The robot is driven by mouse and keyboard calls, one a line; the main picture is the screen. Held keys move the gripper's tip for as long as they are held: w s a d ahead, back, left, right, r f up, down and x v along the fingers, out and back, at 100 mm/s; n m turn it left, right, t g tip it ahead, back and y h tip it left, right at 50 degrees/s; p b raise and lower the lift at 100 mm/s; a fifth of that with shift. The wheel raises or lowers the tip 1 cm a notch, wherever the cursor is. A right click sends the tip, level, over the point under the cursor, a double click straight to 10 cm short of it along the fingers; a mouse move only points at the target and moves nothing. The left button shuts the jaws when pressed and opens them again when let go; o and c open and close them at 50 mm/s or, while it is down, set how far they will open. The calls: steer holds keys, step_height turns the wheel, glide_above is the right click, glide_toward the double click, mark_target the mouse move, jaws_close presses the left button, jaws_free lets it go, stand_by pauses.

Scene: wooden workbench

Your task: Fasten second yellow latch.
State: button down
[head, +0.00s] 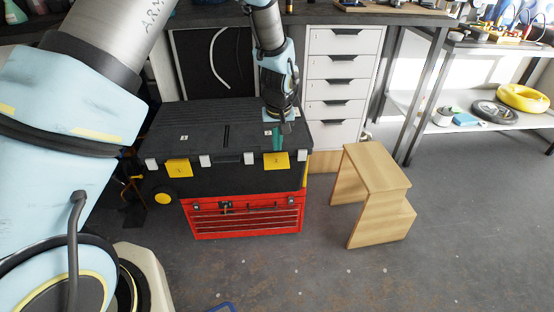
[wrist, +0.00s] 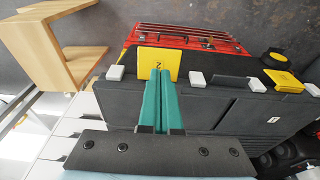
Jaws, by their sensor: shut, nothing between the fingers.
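The second yellow latch, marked 2 (head: 276,161), is on the right part of the black toolbox's front edge (head: 230,180). It also shows in the wrist view as a yellow plate (wrist: 158,61). The first yellow latch, marked 1 (head: 179,168), is on the left part of the same edge. I cannot tell whether either latch is fastened. My gripper (head: 278,150) points down over the lid, just behind latch 2. Its teal fingers (wrist: 161,75) are shut and empty, and their tips overlap the latch in the wrist view. Contact cannot be told.
A red tool chest (head: 245,215) is under the black box. White tabs (head: 249,158) line the lid edge beside the latches. A wooden step stool (head: 375,175) stands at right, and white drawers (head: 342,100) stand behind. The floor in front is mostly clear.

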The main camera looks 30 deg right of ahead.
mark_target(277, 166)
steer(key=f, duration=0.2)
steer(key=w+f, duration=0.1)
steer(key=f, duration=0.2)
steer(key=f+p, duration=0.1)
steer(key=f, duration=0.2)
steer(key=shift+w+d+f, duration=0.15)
steer(key=shift+w+d, duration=0.05)
steer(key=shift+d, duration=0.15)
